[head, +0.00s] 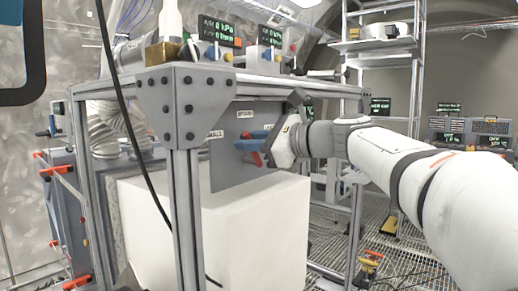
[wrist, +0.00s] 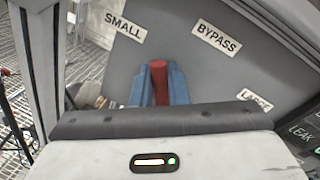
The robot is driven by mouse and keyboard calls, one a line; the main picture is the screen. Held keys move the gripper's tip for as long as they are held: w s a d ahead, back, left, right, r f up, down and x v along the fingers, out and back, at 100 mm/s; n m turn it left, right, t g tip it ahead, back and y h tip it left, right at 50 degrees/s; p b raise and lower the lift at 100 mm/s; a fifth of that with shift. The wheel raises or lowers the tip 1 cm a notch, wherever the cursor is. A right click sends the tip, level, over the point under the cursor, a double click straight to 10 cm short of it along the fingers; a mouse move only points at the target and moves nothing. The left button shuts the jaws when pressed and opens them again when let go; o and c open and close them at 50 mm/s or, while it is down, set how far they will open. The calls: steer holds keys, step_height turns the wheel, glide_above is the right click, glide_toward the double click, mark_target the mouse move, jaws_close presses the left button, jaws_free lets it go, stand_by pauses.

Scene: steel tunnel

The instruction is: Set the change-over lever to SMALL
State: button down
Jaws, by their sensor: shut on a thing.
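The change-over lever has a red handle (wrist: 158,82), held between the blue fingers of my gripper (wrist: 158,90) in the wrist view. In the head view my gripper (head: 252,144) reaches in from the right to the grey panel (head: 228,170), with a bit of the red lever (head: 256,158) showing below its fingers. The panel carries the labels SMALL (wrist: 125,27), BYPASS (wrist: 217,37) and LARGE (wrist: 255,99). In the wrist view the red end lies below the gap between SMALL and BYPASS. The lever's pivot is hidden, so its exact setting cannot be told.
A steel frame post (head: 185,200) stands in front of the panel's left side, and a black cable hangs beside it. A white block (head: 270,225) sits below the panel. Gauges with green displays (head: 220,32) stand on top of the frame.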

steer(key=shift+s+a+f+n+t+h+b, duration=0.15)
steer(key=shift+s+a+f+n+h+b, duration=0.15)
steer(key=shift+n+b, duration=0.5)
steer(key=shift+s+a+f+n+t+h+b, duration=0.1)
steer(key=shift+s+a+f+n+t+b, duration=0.2)
steer(key=shift+n+b, duration=0.45)
steer(key=shift+d, duration=0.1)
steer(key=c, duration=1.5)
jaws_free()
steer(key=shift+a+f, duration=0.1)
steer(key=shift+a, duration=0.1)
steer(key=shift+d, duration=0.15)
steer(key=shift+s+d, duration=0.15)
steer(key=shift+d, duration=0.05)
steer(key=b+v, duration=0.1)
steer(key=v, duration=0.6)
steer(key=shift+d, duration=0.15)
